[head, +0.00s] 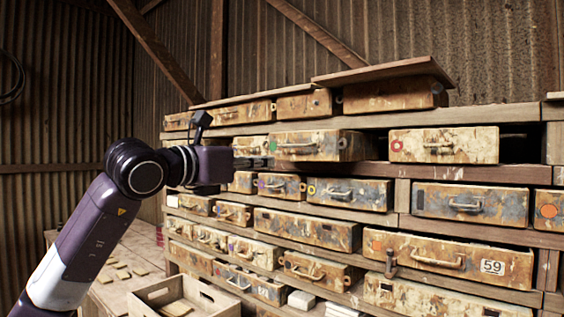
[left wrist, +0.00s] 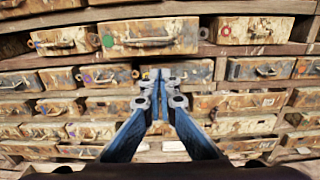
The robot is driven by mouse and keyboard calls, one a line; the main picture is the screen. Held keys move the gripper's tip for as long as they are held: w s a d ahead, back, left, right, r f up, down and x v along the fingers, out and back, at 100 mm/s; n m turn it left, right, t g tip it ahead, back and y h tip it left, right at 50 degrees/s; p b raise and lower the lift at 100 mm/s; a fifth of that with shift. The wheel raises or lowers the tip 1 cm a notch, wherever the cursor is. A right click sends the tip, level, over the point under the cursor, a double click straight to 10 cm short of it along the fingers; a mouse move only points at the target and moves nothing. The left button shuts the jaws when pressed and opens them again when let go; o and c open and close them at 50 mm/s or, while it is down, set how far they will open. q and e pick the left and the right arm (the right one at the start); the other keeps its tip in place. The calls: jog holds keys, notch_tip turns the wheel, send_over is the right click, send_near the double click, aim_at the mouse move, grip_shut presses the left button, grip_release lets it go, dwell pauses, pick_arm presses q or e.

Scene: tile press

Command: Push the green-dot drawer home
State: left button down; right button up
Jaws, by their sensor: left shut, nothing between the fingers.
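The green-dot drawer (head: 325,145) is a rusty, cream-painted drawer in the second row, with a green dot at the left of its front. It sticks out of the cabinet, its right side wall showing. It also shows near the top of the left wrist view (left wrist: 165,38), with a bar handle. My left gripper (head: 268,162) is at the left end of this drawer's front, its fingers partly hard to make out. In the left wrist view its blue fingers (left wrist: 161,76) are together and empty, below the drawer in the picture. Whether they touch it I cannot tell.
A red-ring drawer (head: 470,146) is to the right, beside a dark gap. A purple-ring drawer (head: 281,187) and a yellow-ring drawer (head: 365,194) lie just below. A loose board (head: 385,71) lies on top. A wooden crate (head: 150,309) stands at the bottom left.

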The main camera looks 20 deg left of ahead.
aim_at(308, 160)
pick_arm(q)
jog(key=p+x, duration=0.6)
jog(key=x, duration=0.5)
jog(key=shift+w+d, duration=0.2)
jog(key=shift+w, duration=0.05)
jog(key=shift+p+x, duration=0.3)
jog(key=shift+x, duration=0.5)
jog(key=shift+f, duration=0.15)
